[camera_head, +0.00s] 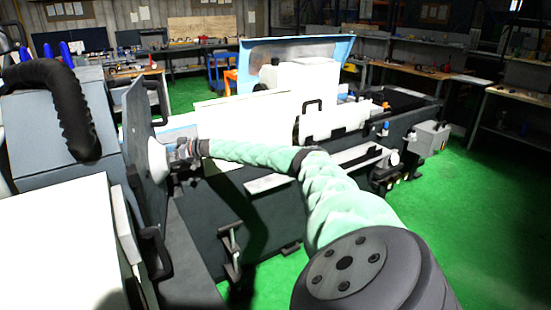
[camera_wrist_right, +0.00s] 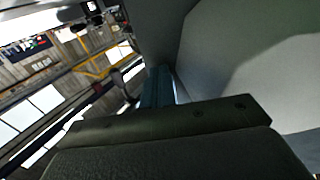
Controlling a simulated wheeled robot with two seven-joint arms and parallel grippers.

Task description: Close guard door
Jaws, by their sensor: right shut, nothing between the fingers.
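The guard door appears to be the dark grey upright panel (camera_head: 143,130) at the left of the machine in the head view, seen nearly edge-on. A black handle (camera_head: 161,104) stands out from its right side. My right arm crosses from the lower right in a pale green sleeve. My right gripper (camera_head: 180,158) is close to the panel's right face; contact is unclear. In the right wrist view, the gripper (camera_wrist_right: 158,88) is shut and empty beside a large pale grey surface (camera_wrist_right: 260,65). My left gripper is not in view.
A grey cabinet (camera_head: 45,140) with a black hose (camera_head: 75,100) stands left. Green floor (camera_head: 490,210) is clear at the right. Workbenches line the back.

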